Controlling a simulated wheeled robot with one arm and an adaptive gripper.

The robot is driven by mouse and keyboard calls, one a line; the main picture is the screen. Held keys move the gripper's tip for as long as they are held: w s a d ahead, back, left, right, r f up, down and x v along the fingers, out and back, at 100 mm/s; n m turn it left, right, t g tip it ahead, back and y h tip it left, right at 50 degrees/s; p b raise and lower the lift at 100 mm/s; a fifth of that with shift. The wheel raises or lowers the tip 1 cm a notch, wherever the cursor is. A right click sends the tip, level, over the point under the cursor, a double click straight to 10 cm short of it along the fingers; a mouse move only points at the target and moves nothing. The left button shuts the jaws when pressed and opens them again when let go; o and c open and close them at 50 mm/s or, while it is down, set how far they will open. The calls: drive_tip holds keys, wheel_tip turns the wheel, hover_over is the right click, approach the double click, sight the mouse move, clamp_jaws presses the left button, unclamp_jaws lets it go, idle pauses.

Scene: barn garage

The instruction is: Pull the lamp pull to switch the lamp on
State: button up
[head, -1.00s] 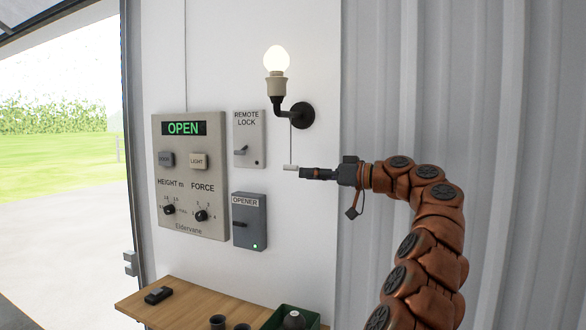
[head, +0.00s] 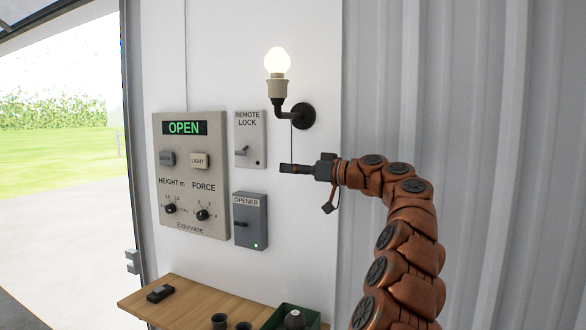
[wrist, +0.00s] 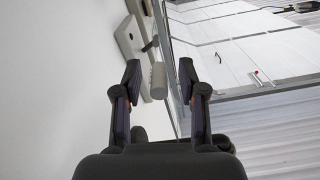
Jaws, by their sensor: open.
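The lamp (head: 278,62) is a round bulb on a black wall bracket, and it glows bright. A thin cord (head: 291,138) hangs from the bracket. The lamp pull at its lower end is hidden behind my gripper (head: 287,168) in the head view.
A grey control panel (head: 192,218) reading OPEN, a remote lock box (head: 250,134) and an opener box (head: 250,220) are on the wall left of the gripper. A wooden bench (head: 190,298) with small items stands below. The space between gripper and bench is clear.

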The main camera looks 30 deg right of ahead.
clamp_jaws()
idle(0.3)
idle(0.4)
